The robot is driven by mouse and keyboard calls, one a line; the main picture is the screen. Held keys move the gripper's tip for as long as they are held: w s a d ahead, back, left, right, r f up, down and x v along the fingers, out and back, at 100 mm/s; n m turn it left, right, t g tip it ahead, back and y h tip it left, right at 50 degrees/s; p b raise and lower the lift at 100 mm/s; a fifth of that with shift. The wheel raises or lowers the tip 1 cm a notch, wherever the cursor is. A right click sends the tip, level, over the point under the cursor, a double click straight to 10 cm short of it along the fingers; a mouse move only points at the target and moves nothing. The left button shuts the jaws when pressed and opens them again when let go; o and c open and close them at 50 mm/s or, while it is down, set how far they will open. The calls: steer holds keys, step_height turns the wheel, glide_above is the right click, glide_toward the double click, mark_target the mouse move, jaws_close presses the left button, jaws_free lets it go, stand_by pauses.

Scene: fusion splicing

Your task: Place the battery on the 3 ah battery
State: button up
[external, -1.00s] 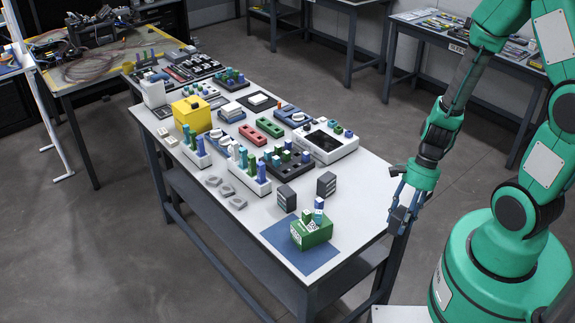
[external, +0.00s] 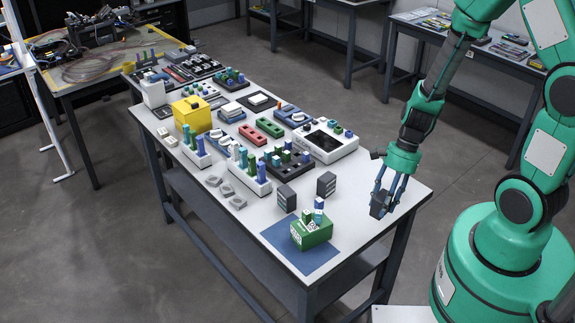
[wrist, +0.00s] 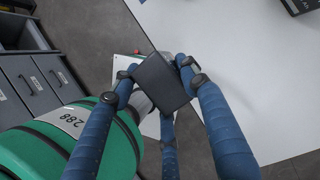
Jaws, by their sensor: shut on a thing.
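My gripper (external: 384,194) is shut on a dark grey block-shaped battery (external: 379,207), held near the right edge of the white table. In the wrist view the battery (wrist: 163,84) sits between the blue fingers of my gripper (wrist: 157,70), its plain dark face towards the camera. Two similar dark grey batteries stand upright on the table to the left of my gripper: a nearer one (external: 286,198) and one farther right (external: 326,185). Their labels are too small to read, so I cannot tell which is the 3 ah one.
A green box (external: 311,234) with small blocks on top stands on a blue mat (external: 280,236) at the near end of the table (external: 365,165). Farther back are a white device (external: 322,143), racks of coloured cylinders and a yellow box (external: 192,115). The near right table corner is clear.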

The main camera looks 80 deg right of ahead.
steer(key=w+d+r+p, duration=0.2)
steer(key=w+r+p, duration=0.1)
steer(key=w, duration=0.6)
steer(key=w+d+r+m+p, duration=0.1)
steer(key=w+d+r+p, duration=0.2)
steer(key=w, duration=0.7)
steer(key=w+d+r+p, duration=0.3)
steer(key=w+r+p, duration=0.1)
steer(key=w, duration=0.6)
steer(key=shift+w+d+r+p, duration=0.15)
steer(key=shift+p, duration=0.25)
glide_toward(283, 195)
steer(key=shift+w+a, duration=0.4)
steer(key=shift+a, duration=0.4)
steer(key=shift+f+b, duration=0.4)
steer(key=shift+f, duration=1.55)
